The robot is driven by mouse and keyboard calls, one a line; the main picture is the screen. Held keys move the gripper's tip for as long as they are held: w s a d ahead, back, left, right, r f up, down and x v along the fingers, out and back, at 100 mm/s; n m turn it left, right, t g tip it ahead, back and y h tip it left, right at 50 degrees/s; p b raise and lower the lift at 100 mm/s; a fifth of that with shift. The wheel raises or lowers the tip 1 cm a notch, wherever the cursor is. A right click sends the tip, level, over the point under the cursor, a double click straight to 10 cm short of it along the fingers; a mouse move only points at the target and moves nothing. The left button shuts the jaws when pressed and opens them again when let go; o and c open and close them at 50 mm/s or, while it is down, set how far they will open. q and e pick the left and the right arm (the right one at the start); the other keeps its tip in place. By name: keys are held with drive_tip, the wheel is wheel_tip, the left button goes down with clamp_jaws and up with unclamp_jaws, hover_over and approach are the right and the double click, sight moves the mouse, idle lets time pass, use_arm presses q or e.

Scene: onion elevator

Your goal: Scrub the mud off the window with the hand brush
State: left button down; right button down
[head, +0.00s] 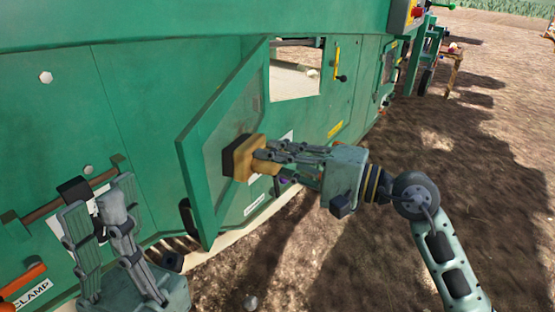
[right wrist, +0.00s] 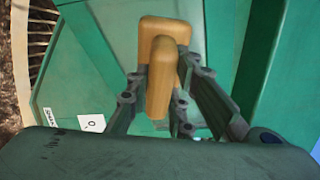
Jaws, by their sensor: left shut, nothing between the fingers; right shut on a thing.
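The window (head: 238,112) is a grey pane in a green hinged frame that stands swung out from the machine. The pane looks dull and brownish; I cannot tell mud from shade on it. My right gripper (head: 262,158) is shut on the wooden handle of the hand brush (head: 242,158). The brush's dark bristle side faces the pane, at or very near it, and hides part of it. The right wrist view shows the brush's tan wood (right wrist: 162,75) between the fingers. My left gripper (head: 98,205) is shut and empty at lower left, apart from the window.
The green machine wall (head: 130,110) fills the left and back, with a square opening (head: 295,75) behind the window frame. A rail (head: 70,195) is close to my left gripper. Open dirt ground (head: 480,150) lies to the right, with a wooden table (head: 453,65) far back.

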drive_tip(key=shift+x, duration=0.75)
drive_tip(key=shift+r, duration=0.1)
